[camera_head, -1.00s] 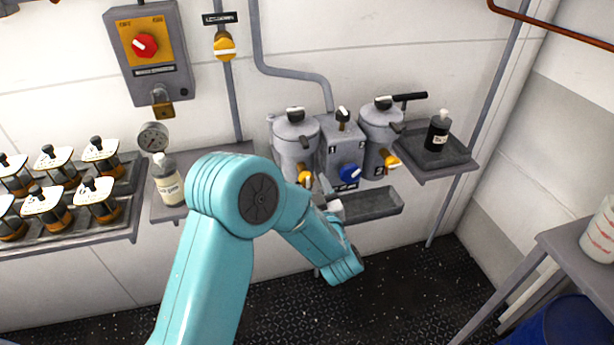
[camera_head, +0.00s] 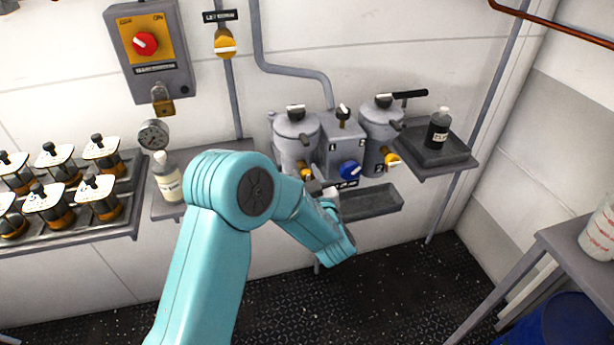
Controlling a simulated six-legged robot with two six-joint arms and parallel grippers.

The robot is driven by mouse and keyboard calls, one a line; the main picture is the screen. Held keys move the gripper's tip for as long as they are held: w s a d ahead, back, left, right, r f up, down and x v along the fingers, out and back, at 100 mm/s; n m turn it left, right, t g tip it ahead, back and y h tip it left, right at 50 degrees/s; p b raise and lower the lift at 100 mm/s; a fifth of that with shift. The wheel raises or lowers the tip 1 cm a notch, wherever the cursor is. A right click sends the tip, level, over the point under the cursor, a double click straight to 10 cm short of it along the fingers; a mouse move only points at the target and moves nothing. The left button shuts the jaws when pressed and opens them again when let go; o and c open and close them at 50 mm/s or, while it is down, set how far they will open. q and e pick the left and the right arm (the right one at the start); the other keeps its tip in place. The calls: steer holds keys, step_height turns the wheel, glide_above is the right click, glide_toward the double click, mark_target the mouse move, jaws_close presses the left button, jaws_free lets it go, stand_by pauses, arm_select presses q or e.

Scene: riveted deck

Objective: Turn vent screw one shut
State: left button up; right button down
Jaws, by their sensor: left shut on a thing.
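Two grey canisters stand on the wall, the left one (camera_head: 290,142) and the right one (camera_head: 377,128), with a grey block (camera_head: 338,155) marked 1 and 2 between them. A small yellow-orange vent screw (camera_head: 306,171) sits low on the front of the left canister. My left gripper (camera_head: 313,186) is at this screw, shut on it; my own gripper and wrist hide part of it. A similar yellow screw (camera_head: 391,159) with a pale bar shows on the right canister. My right gripper is not in view.
A blue knob (camera_head: 349,170) is just right of my gripper. A grey drip tray (camera_head: 370,203) lies below. A dark bottle (camera_head: 438,128) stands on the right shelf, a pale bottle (camera_head: 167,178) on the left shelf. A grey table (camera_head: 575,245) is at the right.

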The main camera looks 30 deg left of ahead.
arm_select(q)
steer(key=shift+m, duration=0.3)
steer(key=m, duration=0.3)
steer(key=m+p, duration=0.1)
steer(key=m, duration=0.3)
steer(key=shift+m, duration=0.3)
steer(key=m+p, duration=0.2)
steer(key=m, duration=0.2)
steer(key=shift+w+d+m, duration=0.1)
steer(key=shift+m, duration=0.2)
steer(key=m+p, duration=0.1)
steer(key=m, duration=0.3)
steer(key=shift+m, duration=0.4)
steer(key=shift+p, duration=0.3)
steer(key=o, duration=1)
steer(key=shift+o, duration=0.2)
